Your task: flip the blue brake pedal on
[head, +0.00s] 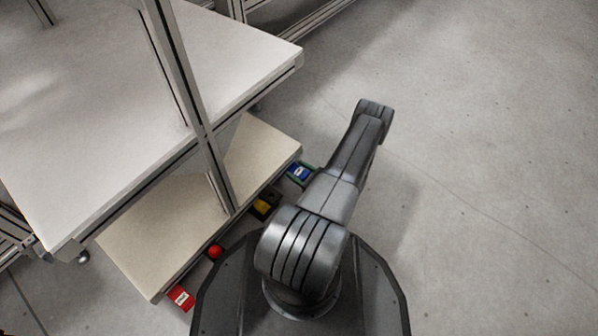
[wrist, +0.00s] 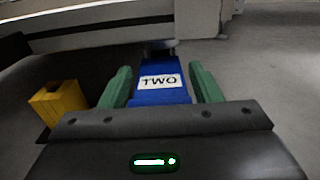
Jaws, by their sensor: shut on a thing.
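The blue brake pedal (wrist: 160,95) carries a white label reading TWO. It lies in the middle of the wrist view and also shows beside the lower shelf in the head view (head: 300,172). My gripper (wrist: 160,70) has green fingers on the left and right sides of the pedal, and it is shut on it. The pedal's far end and hinge are hard to make out, so I cannot tell its exact tilt.
A yellow pedal (head: 264,206) on a dark base sits left of the blue one. A white table (head: 110,110) stands above. Open floor (head: 480,150) lies to the right.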

